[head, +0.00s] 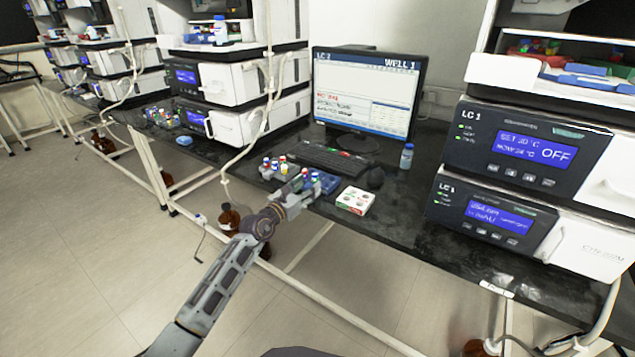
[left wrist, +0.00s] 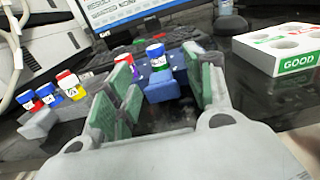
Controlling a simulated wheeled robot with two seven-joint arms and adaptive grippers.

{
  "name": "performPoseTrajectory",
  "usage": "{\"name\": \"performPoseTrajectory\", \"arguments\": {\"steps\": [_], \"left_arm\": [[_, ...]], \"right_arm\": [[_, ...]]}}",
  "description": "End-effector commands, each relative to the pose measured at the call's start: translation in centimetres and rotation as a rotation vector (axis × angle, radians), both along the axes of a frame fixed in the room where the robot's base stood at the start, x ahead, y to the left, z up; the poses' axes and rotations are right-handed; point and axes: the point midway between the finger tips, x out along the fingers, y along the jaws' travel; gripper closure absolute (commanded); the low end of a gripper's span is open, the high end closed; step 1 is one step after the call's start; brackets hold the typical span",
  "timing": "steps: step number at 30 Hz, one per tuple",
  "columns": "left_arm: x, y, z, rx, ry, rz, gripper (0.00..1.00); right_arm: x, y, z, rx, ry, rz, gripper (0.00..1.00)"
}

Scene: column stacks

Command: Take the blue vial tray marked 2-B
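A blue vial tray (head: 327,181) lies on the black bench in front of the keyboard. A blue-capped vial (left wrist: 156,56) stands in it. The marking 2-B cannot be read. My left gripper (head: 306,186) is at the tray's near left side. In the left wrist view its green-padded fingers (left wrist: 160,72) stand apart, with the tray's blue front block (left wrist: 161,88) in the gap between them. I cannot tell whether either pad touches it. A purple piece shows beside the left finger, partly hidden. The right gripper is not in view.
A grey rack (head: 267,172) with several coloured vials is just left. A white box (head: 356,200) marked GOOD in the left wrist view is close on the right. The keyboard (head: 318,158), monitor (head: 368,90), mouse (head: 375,178) and a small bottle (head: 406,156) stand behind.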

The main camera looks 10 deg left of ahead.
Motion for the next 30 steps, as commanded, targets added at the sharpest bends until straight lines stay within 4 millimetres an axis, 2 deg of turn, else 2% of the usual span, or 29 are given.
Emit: {"name": "performPoseTrajectory", "arguments": {"steps": [2, 11, 22, 27, 30], "left_arm": [[0.0, 0.0, 0.0, 0.000, 0.000, 0.000, 0.61], [0.0, 0.0, 0.1, 0.000, -0.002, 0.000, 1.00], [0.0, 0.0, 0.5, -0.001, -0.002, 0.000, 1.00], [0.0, 0.0, 1.7, -0.001, -0.004, 0.001, 1.00], [0.0, 0.0, 2.6, -0.001, -0.004, 0.001, 1.00]], "right_arm": [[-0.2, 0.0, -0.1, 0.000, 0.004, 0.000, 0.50], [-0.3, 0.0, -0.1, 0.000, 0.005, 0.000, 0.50], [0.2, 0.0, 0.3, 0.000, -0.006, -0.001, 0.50], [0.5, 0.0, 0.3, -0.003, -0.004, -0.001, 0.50], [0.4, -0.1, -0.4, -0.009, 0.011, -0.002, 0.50]]}}
